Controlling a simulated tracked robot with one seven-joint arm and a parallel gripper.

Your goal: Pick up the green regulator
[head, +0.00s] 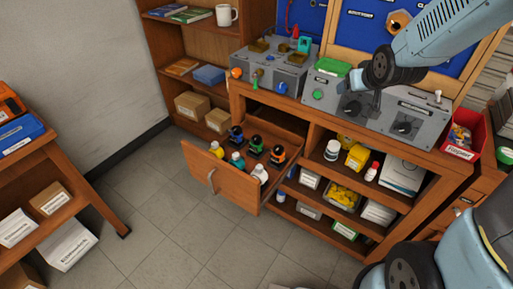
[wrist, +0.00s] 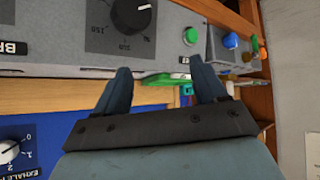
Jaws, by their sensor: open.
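The green regulator (head: 255,147), a small black piece with a green band, stands in the open drawer (head: 225,178). A blue-banded regulator (head: 236,135) stands to its left and an orange-banded one (head: 277,156) to its right. My gripper (head: 362,92) is above the grey bench panels, up and to the right of the drawer, well away from the regulator. In the wrist view my gripper (wrist: 162,82) is open, with both fingers apart. A green item (wrist: 165,79) on the bench shows beyond the gap. The regulators do not show in the wrist view.
Yellow, teal and white bottles (head: 237,161) stand at the drawer's front. Grey panels with knobs (head: 400,122) cover the bench top, with a green block (head: 332,67) on them. A red bin (head: 462,135) is at right. The floor (head: 200,225) before the drawer is clear.

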